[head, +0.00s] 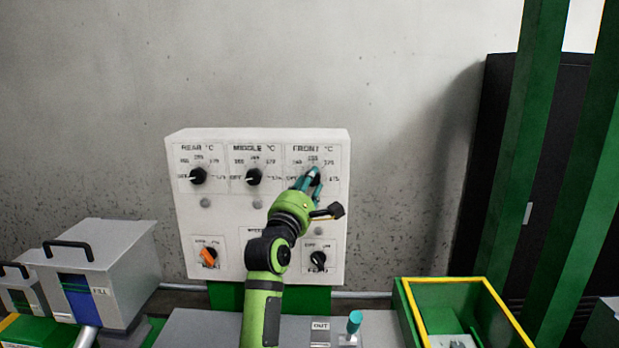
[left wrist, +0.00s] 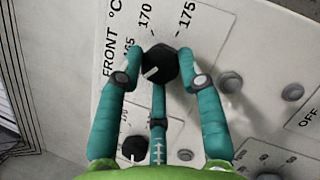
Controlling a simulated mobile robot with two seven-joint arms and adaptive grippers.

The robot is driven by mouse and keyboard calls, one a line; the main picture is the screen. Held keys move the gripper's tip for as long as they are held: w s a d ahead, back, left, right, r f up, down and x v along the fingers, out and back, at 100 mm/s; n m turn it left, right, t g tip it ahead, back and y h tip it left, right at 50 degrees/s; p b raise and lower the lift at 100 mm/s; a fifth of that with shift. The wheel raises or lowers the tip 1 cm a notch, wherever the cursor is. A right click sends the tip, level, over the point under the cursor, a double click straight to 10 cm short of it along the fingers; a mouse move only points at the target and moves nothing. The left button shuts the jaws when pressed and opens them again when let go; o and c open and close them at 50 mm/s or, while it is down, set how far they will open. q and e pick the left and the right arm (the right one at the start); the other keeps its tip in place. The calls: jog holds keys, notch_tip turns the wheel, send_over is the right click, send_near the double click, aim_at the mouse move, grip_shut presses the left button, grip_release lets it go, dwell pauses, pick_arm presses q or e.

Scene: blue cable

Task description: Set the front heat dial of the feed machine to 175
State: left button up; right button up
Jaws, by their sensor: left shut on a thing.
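The front heat dial (head: 316,177) is a black knob at the top right of the white control panel (head: 220,225). My left gripper (head: 309,180), with teal fingers, is shut on it and partly covers it. In the left wrist view the dial (left wrist: 160,63) sits between two fingertips, with a third finger below. Its white pointer aims left and slightly down, just below the 165 label, away from 170 and 175. The numbers below 165 are partly hidden by a finger. My right gripper is not in view.
The rear dial (head: 198,176) and middle dial (head: 254,176) are to the left. An orange switch (head: 208,253) and a black switch (head: 318,258) sit lower on the panel. A green bin with a yellow rim (head: 455,281) stands at the lower right, a grey hopper (head: 115,260) at the left.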

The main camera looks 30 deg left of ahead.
pick_arm(q)
jog(key=m+g+y+p, duration=0.1)
jog(key=m+g, duration=0.2)
jog(key=m, duration=0.5)
jog(key=r+m+g+y+p, duration=0.1)
jog(key=m+g+p, duration=0.1)
jog(key=m, duration=0.6)
jog(key=d+m+g+y+p, duration=0.1)
jog(key=m+g, duration=0.3)
jog(key=m, duration=0.5)
jog(key=shift+w+r+g+y+p, duration=0.3)
jog(key=shift+m, duration=0.3)
dwell(0.5)
jog(key=o, duration=1.1)
